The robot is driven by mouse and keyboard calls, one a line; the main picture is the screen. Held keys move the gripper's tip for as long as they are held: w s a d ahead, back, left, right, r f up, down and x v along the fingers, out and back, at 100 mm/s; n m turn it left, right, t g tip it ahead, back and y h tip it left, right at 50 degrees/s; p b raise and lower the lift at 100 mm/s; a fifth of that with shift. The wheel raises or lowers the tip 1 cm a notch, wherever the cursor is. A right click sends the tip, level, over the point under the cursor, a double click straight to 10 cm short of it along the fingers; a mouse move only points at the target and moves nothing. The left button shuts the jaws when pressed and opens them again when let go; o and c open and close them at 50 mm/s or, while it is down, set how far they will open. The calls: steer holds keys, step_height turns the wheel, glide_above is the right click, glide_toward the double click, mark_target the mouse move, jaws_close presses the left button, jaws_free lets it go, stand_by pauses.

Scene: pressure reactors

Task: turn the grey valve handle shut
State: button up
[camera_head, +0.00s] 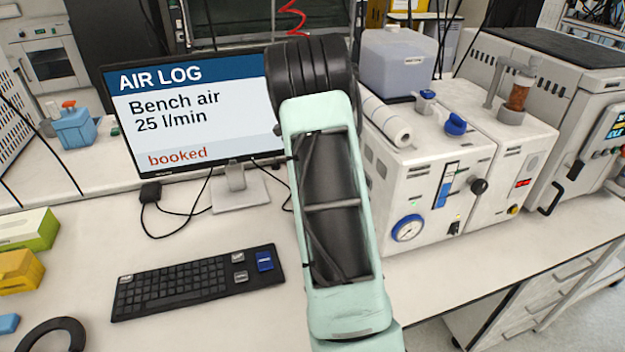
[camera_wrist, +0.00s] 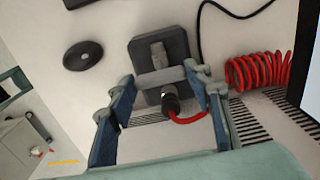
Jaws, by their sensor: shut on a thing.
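A black fitting (camera_wrist: 170,101) with a red hose comes out of the block below the handle. In the head view my arm covers the middle, and neither the handle nor my gripper shows there.
In the head view, a monitor (camera_head: 190,118) reading "AIR LOG" and a white instrument (camera_head: 425,185) flank my arm; a keyboard (camera_head: 195,282) lies in front.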

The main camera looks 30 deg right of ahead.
steer(key=shift+r, duration=0.1)
stand_by(0.4)
steer(key=o, duration=1.2)
steer(key=shift+c, duration=0.2)
step_height(320, 180, up, 12)
